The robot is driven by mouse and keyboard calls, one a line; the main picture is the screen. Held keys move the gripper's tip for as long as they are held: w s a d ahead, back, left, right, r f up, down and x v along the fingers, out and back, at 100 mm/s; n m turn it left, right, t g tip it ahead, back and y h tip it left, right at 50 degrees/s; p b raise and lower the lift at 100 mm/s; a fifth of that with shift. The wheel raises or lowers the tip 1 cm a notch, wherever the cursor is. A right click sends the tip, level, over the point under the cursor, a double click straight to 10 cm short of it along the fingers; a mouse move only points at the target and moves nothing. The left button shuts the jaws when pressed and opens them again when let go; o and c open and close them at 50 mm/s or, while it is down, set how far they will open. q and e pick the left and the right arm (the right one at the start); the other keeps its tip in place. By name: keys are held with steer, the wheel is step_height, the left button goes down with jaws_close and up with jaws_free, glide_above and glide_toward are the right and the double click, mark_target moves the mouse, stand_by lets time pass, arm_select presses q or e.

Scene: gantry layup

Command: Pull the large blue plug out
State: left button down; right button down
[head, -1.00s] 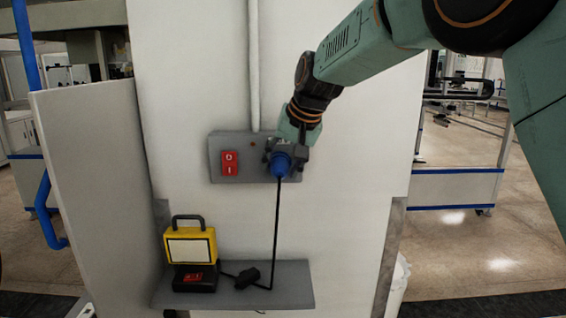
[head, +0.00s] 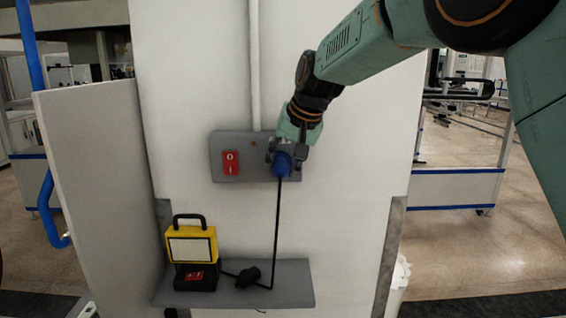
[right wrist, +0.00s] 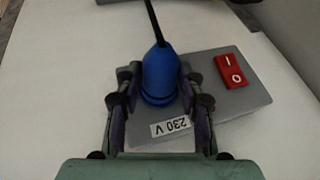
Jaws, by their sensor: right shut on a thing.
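The large blue plug (head: 282,164) is at the right part of the grey socket box (head: 222,168) on the white wall, with a black cable hanging down from it. My right gripper (head: 284,150) is shut on the plug. In the right wrist view the blue plug (right wrist: 160,76) sits between both fingers of the right gripper (right wrist: 158,95), in front of the grey box (right wrist: 258,100) with its "230 V" label. I cannot tell whether the plug is still seated, as the gripper hides the socket. My left gripper is not in view.
A red rocker switch (head: 230,163) is on the box, left of the plug. Below, a grey shelf (head: 295,285) holds a yellow work lamp (head: 191,245) and a black cable connector (head: 247,278). A white panel (head: 95,190) stands at the left.

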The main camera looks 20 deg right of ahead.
steer(key=shift+s, duration=0.15)
steer(key=shift+s+a+r+b, duration=0.2)
steer(key=shift+s+b, duration=0.25)
steer(key=shift+s, duration=0.3)
steer(key=shift+a+f, duration=0.1)
steer(key=shift+s+f, duration=0.1)
steer(key=shift+f, duration=0.05)
steer(key=shift+s, duration=0.1)
steer(key=shift+s+a, duration=0.1)
steer(key=shift+s, duration=0.15)
steer(key=shift+w, duration=0.2)
steer(key=shift+s+a+b, duration=0.2)
steer(key=shift+s+b, duration=0.2)
steer(key=shift+s, duration=0.45)
steer(key=shift+s+a+b, duration=0.2)
steer(key=shift+s+b, duration=0.2)
steer(key=shift+s, duration=0.4)
